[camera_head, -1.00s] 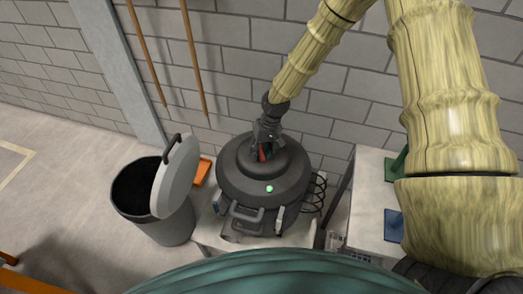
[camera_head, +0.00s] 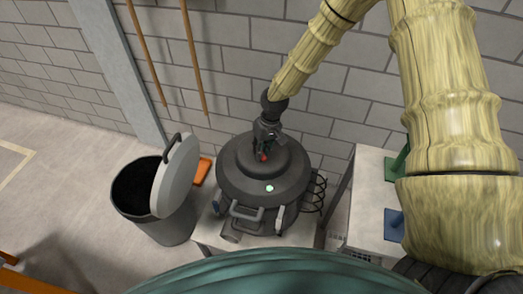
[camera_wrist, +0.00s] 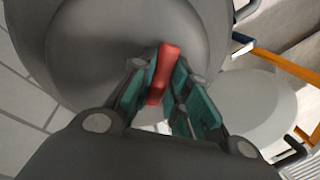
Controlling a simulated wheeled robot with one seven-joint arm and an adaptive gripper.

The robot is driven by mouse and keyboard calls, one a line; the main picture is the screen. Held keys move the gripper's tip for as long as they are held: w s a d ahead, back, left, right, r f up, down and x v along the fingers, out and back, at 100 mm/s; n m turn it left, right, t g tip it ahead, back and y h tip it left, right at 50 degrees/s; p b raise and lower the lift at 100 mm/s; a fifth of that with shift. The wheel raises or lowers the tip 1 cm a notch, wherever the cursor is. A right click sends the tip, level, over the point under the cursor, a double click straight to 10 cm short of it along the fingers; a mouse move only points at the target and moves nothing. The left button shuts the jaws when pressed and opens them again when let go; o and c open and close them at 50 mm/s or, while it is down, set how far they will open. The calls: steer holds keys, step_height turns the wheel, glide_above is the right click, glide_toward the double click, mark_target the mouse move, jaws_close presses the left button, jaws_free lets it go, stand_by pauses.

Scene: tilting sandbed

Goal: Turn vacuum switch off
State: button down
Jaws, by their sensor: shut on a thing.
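The vacuum (camera_head: 285,188) is a dark grey drum with a domed top, and a lit green light (camera_head: 269,188) shows on its front. A red switch (camera_head: 263,157) stands on the dome. In the wrist view the red switch (camera_wrist: 164,66) is a short bar between my gripper's teal finger pads. My gripper (camera_head: 265,152) reaches down to the top of the vacuum, and its fingers in the wrist view (camera_wrist: 162,85) are closed around the switch. The lower part of the switch is partly hidden by the fingers.
A grey bin (camera_head: 160,225) with its lid (camera_head: 176,175) tilted up stands to the left. An orange object (camera_head: 202,171) lies beside the vacuum. A white cabinet (camera_head: 372,205) stands to the right. A brick wall (camera_head: 240,60) is close behind.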

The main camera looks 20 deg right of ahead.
steer(key=n+g, duration=0.1)
steer(key=n, duration=0.4)
steer(key=shift+w+b, duration=0.1)
steer(key=shift+b, duration=0.2)
steer(key=shift+a+n+g+h, duration=0.1)
steer(key=shift+n+g+h, duration=0.3)
steer(key=shift+n, duration=2)
steer(key=c, duration=1.4)
jaws_free()
steer(key=shift+o, duration=0.2)
steer(key=shift+r, duration=0.1)
steer(key=v, duration=1.2)
